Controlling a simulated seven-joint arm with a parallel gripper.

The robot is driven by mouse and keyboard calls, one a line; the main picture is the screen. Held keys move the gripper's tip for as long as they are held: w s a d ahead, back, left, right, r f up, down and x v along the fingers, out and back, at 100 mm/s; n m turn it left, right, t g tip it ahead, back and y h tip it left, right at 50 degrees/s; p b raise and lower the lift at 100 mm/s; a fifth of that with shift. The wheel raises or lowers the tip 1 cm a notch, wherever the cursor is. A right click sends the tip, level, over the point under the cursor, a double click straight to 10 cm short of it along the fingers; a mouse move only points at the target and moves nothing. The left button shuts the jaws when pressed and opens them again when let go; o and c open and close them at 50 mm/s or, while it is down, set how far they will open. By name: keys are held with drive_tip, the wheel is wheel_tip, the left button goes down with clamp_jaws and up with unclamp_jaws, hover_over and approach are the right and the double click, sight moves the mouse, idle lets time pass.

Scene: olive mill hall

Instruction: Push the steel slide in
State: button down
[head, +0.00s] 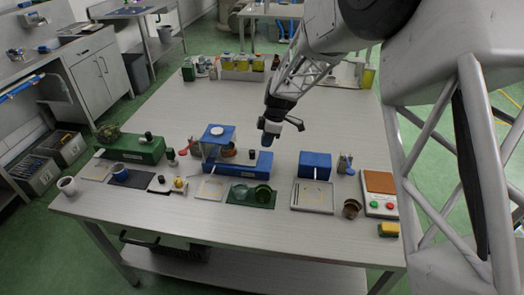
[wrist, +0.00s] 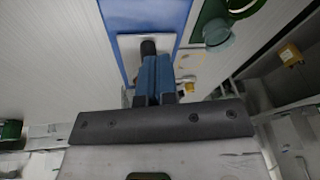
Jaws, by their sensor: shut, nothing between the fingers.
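A blue station (head: 238,163) with a raised blue platform stands near the middle front of the table. A small black knob (head: 251,154) rises from its right part. In the wrist view, a pale steel plate, which looks like the slide (wrist: 128,46), lies on the blue surface (wrist: 118,12) with a black knob (wrist: 148,47) on it. My gripper (head: 267,149) is shut and empty, pointing down above the right end of the blue station. In the wrist view, its blue fingers (wrist: 156,66) are closed together beside the knob and partly cover the plate. I cannot tell whether they touch the knob.
A blue box (head: 315,165) and a pale tray (head: 312,197) are to the right, a green station (head: 137,150) to the left. The table behind is mostly clear.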

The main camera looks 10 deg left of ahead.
drive_tip(key=w+d+m+y, duration=0.1)
drive_tip(key=d+m+y, duration=0.2)
drive_tip(key=m, duration=0.6)
drive_tip(key=w+d+r+m+y, duration=0.1)
drive_tip(key=d+m+y, duration=0.2)
drive_tip(key=d+m, duration=0.3)
drive_tip(key=m, duration=0.4)
drive_tip(key=shift+w+d+y, duration=0.25)
drive_tip(key=shift+w+y, duration=0.05)
drive_tip(key=shift+a, duration=0.15)
drive_tip(key=x, duration=0.7)
drive_tip(key=a+r+x, duration=0.1)
drive_tip(key=x, duration=0.3)
drive_tip(key=shift+d, duration=0.1)
drive_tip(key=shift+s+a, duration=0.15)
drive_tip(key=shift+a, duration=0.95)
